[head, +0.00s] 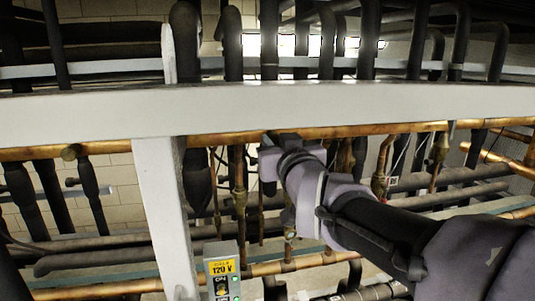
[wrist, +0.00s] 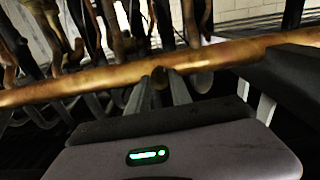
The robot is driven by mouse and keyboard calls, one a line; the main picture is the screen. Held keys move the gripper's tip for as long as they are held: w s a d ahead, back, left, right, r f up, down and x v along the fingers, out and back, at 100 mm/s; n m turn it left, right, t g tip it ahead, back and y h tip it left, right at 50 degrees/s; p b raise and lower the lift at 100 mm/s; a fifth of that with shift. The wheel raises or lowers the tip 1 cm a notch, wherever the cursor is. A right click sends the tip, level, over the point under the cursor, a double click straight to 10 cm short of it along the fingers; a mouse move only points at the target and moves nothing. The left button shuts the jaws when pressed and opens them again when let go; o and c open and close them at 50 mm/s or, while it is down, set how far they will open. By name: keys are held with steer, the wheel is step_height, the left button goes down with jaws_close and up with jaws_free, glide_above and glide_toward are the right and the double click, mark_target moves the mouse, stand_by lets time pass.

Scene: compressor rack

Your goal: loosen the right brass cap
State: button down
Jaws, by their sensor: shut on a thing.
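In the wrist view, the two fingers of my gripper (wrist: 160,92) reach up to the long copper pipe (wrist: 95,82). They are shut on a small dark brownish piece (wrist: 158,77) just in front of the pipe, which looks like the right brass cap. Its shape is mostly hidden between the fingers. In the head view, my gripper (head: 277,142) is up against the copper pipe just under the white beam, and the piece in its jaws is hidden. Another brass cap (head: 72,152) shows on the same pipe at the left, apart from my gripper.
The white beam (head: 110,115) crosses just above my gripper, with a white post (head: 165,220) to its left. Vertical brass fittings (head: 239,190) and dark insulated pipes (head: 90,195) crowd the space around.

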steer(key=n+b, duration=0.4)
steer(key=n, duration=0.2)
steer(key=shift+f+n+b, duration=0.15)
steer(key=shift+n+b, duration=0.15)
steer(key=shift+b, duration=0.1)
steer(key=n, duration=1.3)
steer(key=shift+n, duration=0.3)
steer(key=n, duration=0.4)
steer(key=shift+n+p, duration=0.4)
steer(key=shift+n, duration=0.3)
steer(key=c, duration=1.1)
jaws_free()
steer(key=shift+c, duration=0.2)
